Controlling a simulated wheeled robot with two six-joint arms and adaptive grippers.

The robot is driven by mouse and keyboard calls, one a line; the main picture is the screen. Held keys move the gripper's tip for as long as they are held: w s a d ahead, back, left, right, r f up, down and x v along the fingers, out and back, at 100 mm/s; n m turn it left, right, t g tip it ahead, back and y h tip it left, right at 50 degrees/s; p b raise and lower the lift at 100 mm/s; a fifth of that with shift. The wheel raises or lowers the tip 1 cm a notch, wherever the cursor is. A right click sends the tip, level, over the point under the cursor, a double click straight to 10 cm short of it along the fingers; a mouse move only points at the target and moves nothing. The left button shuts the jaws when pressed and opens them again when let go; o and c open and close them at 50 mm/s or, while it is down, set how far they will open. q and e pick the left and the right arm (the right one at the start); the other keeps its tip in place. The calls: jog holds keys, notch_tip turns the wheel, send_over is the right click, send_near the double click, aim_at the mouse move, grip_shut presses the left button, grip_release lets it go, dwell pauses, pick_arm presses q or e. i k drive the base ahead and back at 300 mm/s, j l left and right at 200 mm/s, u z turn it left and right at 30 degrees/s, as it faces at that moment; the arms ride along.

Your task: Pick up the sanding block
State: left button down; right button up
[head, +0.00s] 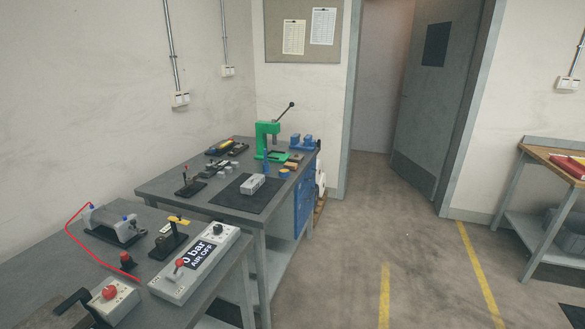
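No gripper of mine shows in the head view. I cannot tell for certain which item is the sanding block. A small tan-brown block (291,165) lies near the right edge of the far grey workbench (160,188), in front of the green press; it is too small to make out clearly. A light grey box-like part (252,184) lies on a black mat (232,200) on the same bench.
A green lever press (267,139) stands at the back of the far bench. The nearer bench (40,250) holds an air-control box (215,245) and a red hose (72,220). Open floor (370,240) lies right, before an open door (432,100).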

aim_at(292, 166)
jog(key=i+l+u, duration=0.15)
jog(key=u, duration=0.3)
jog(key=i+l+u, duration=0.5)
jog(key=u, duration=0.35)
jog(key=i+l, duration=0.15)
jog(key=l, duration=0.3)
jog(key=i+l+u, duration=0.1)
jog(key=l, duration=0.4)
jog(key=i+l, duration=0.2)
jog(key=l, duration=0.25)
jog(key=i+l+u, duration=0.1)
jog(key=l, duration=0.4)
jog(key=i+l, duration=0.2)
jog(key=l, duration=0.25)
jog(key=i+l+u, duration=0.1)
jog(key=l, duration=0.4)
jog(key=i+l, duration=0.15)
jog(key=l, duration=0.35)
jog(key=u, duration=0.05)
